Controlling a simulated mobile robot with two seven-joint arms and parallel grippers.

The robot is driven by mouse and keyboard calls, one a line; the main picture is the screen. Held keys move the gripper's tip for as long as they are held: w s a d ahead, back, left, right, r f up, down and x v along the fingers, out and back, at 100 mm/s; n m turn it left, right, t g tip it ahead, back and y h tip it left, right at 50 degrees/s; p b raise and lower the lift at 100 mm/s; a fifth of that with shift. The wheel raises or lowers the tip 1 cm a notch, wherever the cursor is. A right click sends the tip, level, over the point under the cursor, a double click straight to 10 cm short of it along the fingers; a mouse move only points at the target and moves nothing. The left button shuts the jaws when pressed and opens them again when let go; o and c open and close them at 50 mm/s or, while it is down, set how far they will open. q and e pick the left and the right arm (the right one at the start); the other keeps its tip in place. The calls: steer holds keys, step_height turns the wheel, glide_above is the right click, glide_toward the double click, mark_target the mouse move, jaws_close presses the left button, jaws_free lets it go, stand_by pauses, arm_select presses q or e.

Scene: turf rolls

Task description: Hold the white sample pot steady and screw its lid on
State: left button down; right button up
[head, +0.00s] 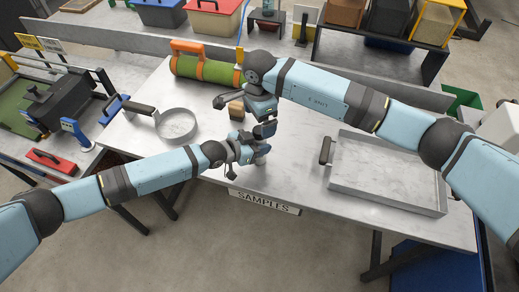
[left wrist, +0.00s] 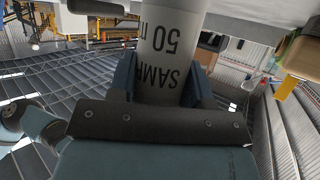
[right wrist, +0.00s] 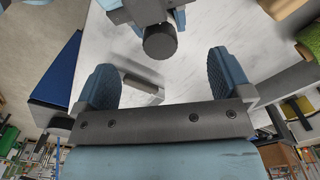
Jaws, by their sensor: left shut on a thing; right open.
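The white sample pot (left wrist: 168,45), with black lettering, is between the fingers of my left gripper (left wrist: 162,72), which is shut on it. In the head view my left gripper (head: 254,155) is near the table's front edge, and the pot is mostly hidden by the grippers. A dark round lid (right wrist: 160,41) shows end-on in the right wrist view, in line with the pot; how far it is seated cannot be told. My right gripper (right wrist: 160,66) is open, its fingers apart on either side, short of the lid. In the head view my right gripper (head: 265,129) is just above the left one.
A small wooden block (head: 236,108) lies just behind the grippers. A round sieve (head: 176,125) is to the left, a shallow tray (head: 388,205) to the right, and a green roll (head: 205,69) at the back. The "SAMPLES" sign (head: 263,202) hangs at the front edge.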

step_height(320, 180, up, 12)
steer(key=shift+f, duration=0.2)
arm_select(q)
steer(key=shift+c, duration=2.4)
jaws_free()
steer(key=b+v, duration=0.1)
steer(key=v, duration=1.2)
steer(key=shift+s+a+r+b, duration=0.2)
steer(key=shift+a+b, duration=0.1)
steer(key=shift+b, duration=0.1)
arm_select(e)
steer(key=shift+f, duration=0.9)
